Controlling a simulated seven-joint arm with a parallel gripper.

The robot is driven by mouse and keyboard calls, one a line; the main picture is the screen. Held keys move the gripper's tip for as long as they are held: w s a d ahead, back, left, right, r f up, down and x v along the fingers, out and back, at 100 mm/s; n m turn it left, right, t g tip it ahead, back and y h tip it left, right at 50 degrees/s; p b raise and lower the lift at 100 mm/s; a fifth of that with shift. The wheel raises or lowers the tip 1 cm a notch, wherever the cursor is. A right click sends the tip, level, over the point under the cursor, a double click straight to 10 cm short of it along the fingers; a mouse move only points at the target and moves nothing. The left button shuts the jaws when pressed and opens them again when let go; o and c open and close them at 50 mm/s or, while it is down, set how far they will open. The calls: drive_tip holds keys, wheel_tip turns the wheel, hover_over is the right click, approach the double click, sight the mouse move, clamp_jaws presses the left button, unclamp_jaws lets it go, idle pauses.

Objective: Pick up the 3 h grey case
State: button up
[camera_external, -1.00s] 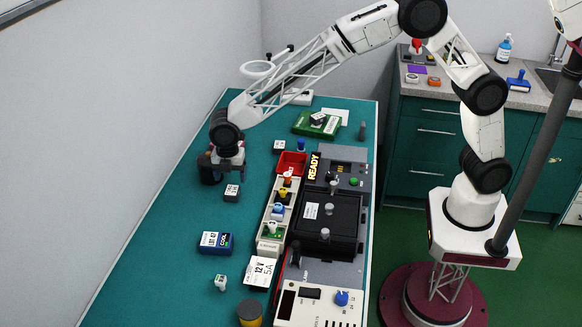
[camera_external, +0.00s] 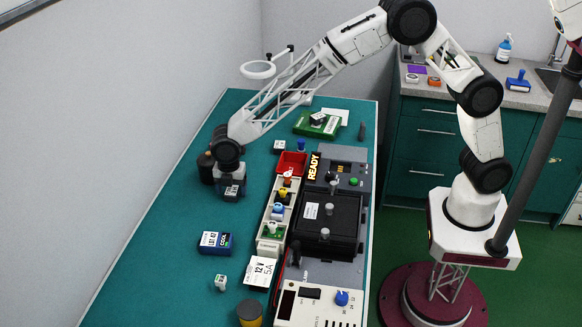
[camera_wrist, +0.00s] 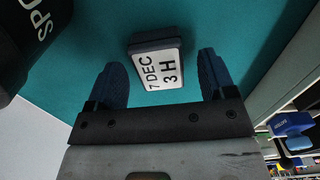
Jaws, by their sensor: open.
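The grey case (camera_wrist: 158,68) has a white label reading "7 DEC 3 H" and rests on the teal table. In the wrist view it lies between and a little beyond the fingertips of my gripper (camera_wrist: 165,75), which is open and empty. In the external view my gripper (camera_external: 231,186) is right above the case (camera_external: 232,190), whose label partly shows below the fingers. I cannot tell the exact height of the fingers over the table.
A dark canister (camera_external: 206,168) stands close to the left of my gripper; its "SPO" lettering shows in the wrist view (camera_wrist: 28,30). A blue "COOL" case (camera_external: 214,242) sits nearer the front. A rack of coloured pieces (camera_external: 270,240) and a red tray (camera_external: 290,163) are to the right.

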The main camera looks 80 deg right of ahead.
drive_tip(key=shift+f, duration=0.65)
drive_tip(key=shift+c, duration=0.2)
drive_tip(key=c, duration=1)
